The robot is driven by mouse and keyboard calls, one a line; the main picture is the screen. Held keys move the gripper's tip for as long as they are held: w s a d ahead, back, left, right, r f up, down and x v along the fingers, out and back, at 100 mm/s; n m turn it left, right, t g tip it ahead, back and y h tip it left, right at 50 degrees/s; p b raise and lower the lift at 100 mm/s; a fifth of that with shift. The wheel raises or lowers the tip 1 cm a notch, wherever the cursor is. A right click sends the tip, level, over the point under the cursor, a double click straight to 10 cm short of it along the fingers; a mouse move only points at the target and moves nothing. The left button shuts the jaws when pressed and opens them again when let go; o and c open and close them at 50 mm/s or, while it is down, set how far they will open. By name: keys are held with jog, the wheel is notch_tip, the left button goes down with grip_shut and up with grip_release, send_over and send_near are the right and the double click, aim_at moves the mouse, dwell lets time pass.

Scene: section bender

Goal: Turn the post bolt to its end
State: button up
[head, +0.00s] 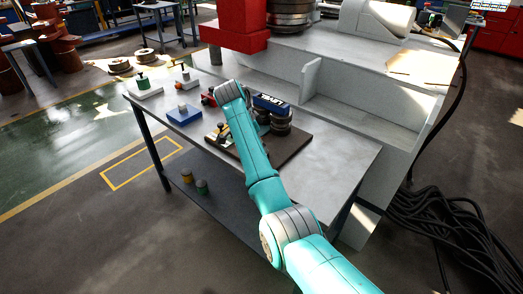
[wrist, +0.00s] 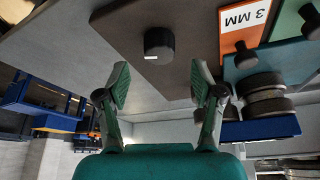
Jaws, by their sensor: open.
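In the wrist view, a short dark round knob or bolt head (wrist: 159,42) with a small white mark stands on a dark brown plate (wrist: 190,20). I cannot tell for sure that it is the post bolt. My gripper (wrist: 161,82) is open and empty, its two green-padded fingers on either side of the bolt head's line and apart from it. In the head view, my arm hides the gripper and the bolt. The brown plate (head: 293,150) lies on the grey table there, with dark stacked rollers (head: 281,121) on it.
In the head view, a blue block (head: 184,114) sits left on the table (head: 335,165). The table's right part is clear.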

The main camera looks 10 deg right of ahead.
jog(key=v, duration=0.7)
dwell(0.4)
